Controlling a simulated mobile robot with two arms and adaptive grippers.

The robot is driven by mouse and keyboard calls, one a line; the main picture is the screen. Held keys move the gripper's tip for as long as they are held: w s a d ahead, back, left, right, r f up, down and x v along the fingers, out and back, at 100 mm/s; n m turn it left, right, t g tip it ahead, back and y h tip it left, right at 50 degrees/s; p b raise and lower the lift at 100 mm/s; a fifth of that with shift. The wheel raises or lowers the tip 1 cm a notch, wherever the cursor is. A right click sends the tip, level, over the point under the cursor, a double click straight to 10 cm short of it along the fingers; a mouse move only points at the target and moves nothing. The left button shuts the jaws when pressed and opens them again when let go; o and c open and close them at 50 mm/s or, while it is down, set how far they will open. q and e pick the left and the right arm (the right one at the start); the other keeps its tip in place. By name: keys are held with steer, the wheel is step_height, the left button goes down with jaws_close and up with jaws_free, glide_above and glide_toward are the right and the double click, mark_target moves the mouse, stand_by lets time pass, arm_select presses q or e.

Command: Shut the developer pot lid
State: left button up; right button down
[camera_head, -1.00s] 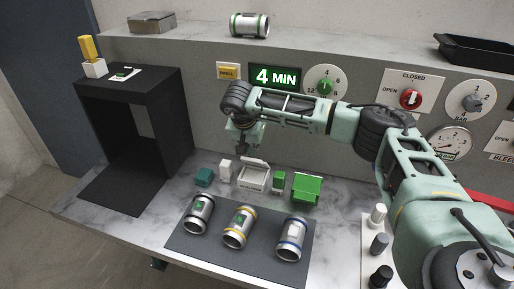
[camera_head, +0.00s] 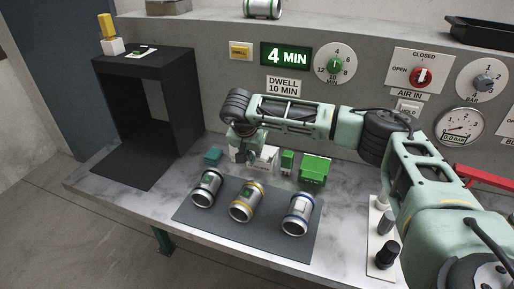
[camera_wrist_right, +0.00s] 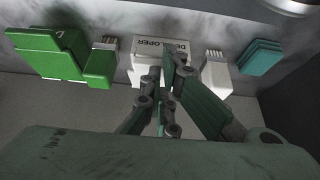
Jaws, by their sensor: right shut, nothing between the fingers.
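The white developer pot (camera_head: 268,155) stands on the marble bench behind the dark mat, partly hidden by my right gripper (camera_head: 242,156). In the right wrist view the pot (camera_wrist_right: 147,46) shows its DEVELOPER label upside down. I cannot tell clearly how far its lid is tilted now. My right gripper (camera_wrist_right: 163,90) is shut and empty, pointing down beside the pot in the head view. Its fingers cover part of the pot in the wrist view. I cannot tell whether they touch it. My left gripper is not in view.
A green box (camera_head: 316,169), a small green-and-white item (camera_head: 287,162) and a teal block (camera_head: 213,156) stand close to the pot. A white brush-like item (camera_wrist_right: 217,72) is beside it. Three castings lie on the dark mat (camera_head: 271,235) in front. A black booth (camera_head: 185,110) stands left.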

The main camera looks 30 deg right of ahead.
steer(key=shift+s+a+f, duration=0.1)
steer(key=shift+a+f, duration=0.1)
steer(key=shift+f, duration=0.4)
steer(key=shift+s+f+b, duration=0.1)
steer(key=shift+b, duration=0.2)
stand_by(0.3)
